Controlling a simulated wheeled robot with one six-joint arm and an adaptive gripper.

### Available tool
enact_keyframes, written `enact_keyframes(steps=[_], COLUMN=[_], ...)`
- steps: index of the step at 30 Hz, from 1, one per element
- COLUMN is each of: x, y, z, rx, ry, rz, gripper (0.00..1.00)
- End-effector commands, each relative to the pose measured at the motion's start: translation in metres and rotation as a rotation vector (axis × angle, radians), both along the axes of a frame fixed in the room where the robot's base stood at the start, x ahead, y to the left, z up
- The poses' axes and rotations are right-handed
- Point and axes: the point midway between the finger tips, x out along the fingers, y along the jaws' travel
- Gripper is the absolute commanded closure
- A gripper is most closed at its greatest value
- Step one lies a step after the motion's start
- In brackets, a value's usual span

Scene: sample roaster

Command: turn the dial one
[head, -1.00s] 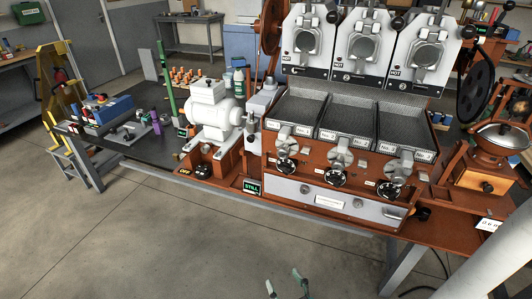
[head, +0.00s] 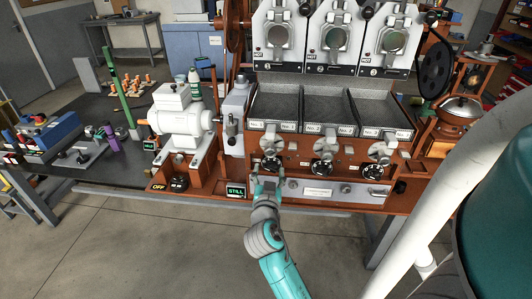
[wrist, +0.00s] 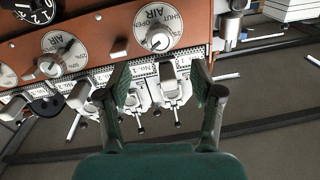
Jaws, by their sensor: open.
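The roaster's front panel carries three black numbered dials in the head view. The left one (head: 271,165) sits below the No. 1 tray, the middle one (head: 322,169) below the second, and the right one (head: 373,172) below the third. My gripper (head: 266,180) is open and empty, just below the left black dial. In the wrist view its spread fingers (wrist: 160,82) have a silver AIR dial (wrist: 157,30) above the gap and a No. 1 label near the left finger. No finger visibly grips a dial. A black dial (wrist: 38,8) is cut off at the upper left.
A silver drawer front (head: 330,190) spans the panel's bottom. A green STILL display (head: 236,191) is left of my gripper, with a white motor unit (head: 182,118) farther left. Silver levers (head: 270,143) stick out above the dials. The floor in front is clear.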

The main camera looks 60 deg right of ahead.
Motion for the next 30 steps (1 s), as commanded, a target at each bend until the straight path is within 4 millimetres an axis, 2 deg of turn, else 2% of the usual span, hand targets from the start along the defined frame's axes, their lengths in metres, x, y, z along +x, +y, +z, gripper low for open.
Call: enact_keyframes(steps=[9,15,21,30], x=[0.023,0.037,0.042,0.043], y=[-0.049,-0.074,-0.086,-0.088], z=[0.001,0.0,0.0,0.0], rx=[-0.001,0.0,-0.001,-0.001], ry=[0.0,0.0,0.001,0.001], rz=[-0.001,0.001,0.002,0.002], gripper=[0.34,0.34,0.34,0.34])
